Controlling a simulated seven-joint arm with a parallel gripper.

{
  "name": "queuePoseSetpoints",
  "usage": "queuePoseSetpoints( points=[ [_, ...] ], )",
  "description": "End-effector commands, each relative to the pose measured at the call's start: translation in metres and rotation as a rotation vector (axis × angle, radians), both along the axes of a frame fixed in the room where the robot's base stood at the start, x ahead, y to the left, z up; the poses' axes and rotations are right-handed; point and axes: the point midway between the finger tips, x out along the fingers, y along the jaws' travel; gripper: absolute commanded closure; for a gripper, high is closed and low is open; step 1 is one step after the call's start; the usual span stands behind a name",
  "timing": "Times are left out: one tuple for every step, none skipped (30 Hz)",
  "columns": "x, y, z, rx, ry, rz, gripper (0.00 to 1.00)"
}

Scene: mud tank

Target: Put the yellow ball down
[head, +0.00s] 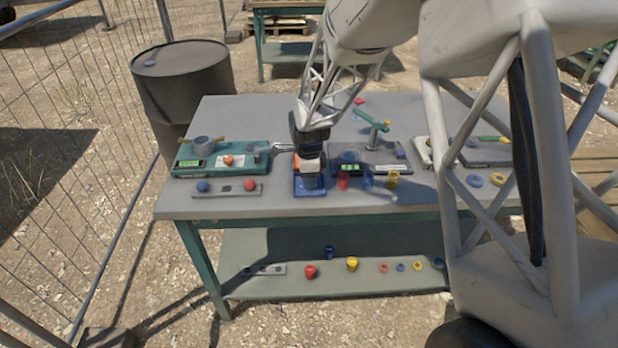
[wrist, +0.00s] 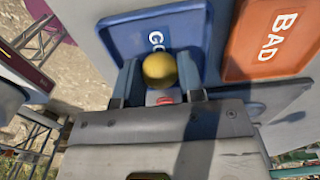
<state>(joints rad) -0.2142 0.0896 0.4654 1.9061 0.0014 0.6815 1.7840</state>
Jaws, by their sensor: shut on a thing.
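The yellow ball (wrist: 160,70) sits between the two fingers of my gripper (wrist: 159,76) in the wrist view, and the fingers are shut on it. Behind the ball is a blue tray (wrist: 118,40) with white letters starting "GO", partly covered by the ball. Beside it lies an orange tray (wrist: 245,58) marked "BAD". In the head view my gripper (head: 309,178) is over the blue tray (head: 301,193) near the table's front, and the ball is hidden. I cannot tell whether the ball touches the tray.
A green device (head: 212,172) stands on the grey table (head: 235,112) to the left. A strip with a blue and a red ball (head: 250,185) lies in front of it. Red, blue and yellow (head: 392,179) cups stand right of the trays. A dark barrel (head: 185,85) stands behind left.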

Motion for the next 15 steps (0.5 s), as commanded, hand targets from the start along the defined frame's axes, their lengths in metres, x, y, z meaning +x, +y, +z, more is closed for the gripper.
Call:
queuePoseSetpoints(
  points=[
    [0.0001,0.0,-0.0019,0.0,0.0,0.0,0.9],
    [0.0001,0.0,-0.0023,0.0,0.0,0.0,0.9],
    [0.0001,0.0,-0.0024,0.0,0.0,0.0,0.9],
    [0.0002,0.0,-0.0023,0.0,0.0,0.0,0.9],
    [0.0002,0.0,-0.0022,0.0,0.0,0.0,0.9],
    [0.0002,0.0,-0.0022,0.0,0.0,0.0,0.9],
    [0.0002,0.0,-0.0021,0.0,0.0,0.0,0.9],
    [0.0002,0.0,-0.0021,0.0,-0.001,0.0,0.9],
    [0.0002,0.0,-0.0021,0.0,0.0,0.0,0.9],
    [0.0002,0.0,-0.0023,0.0,0.0,0.0,0.9],
    [0.0001,0.0,-0.0027,0.0,0.0,0.0,0.9],
    [0.0001,0.0,-0.0035,0.0,0.0,0.0,0.9],
    [0.0001,0.0,-0.0042,0.0,0.0,0.0,0.9],
    [0.0001,0.0,-0.0048,0.0,0.0,0.0,0.9],
    [0.0002,0.0,-0.0049,0.0,0.0,0.0,0.61]
  ],
)
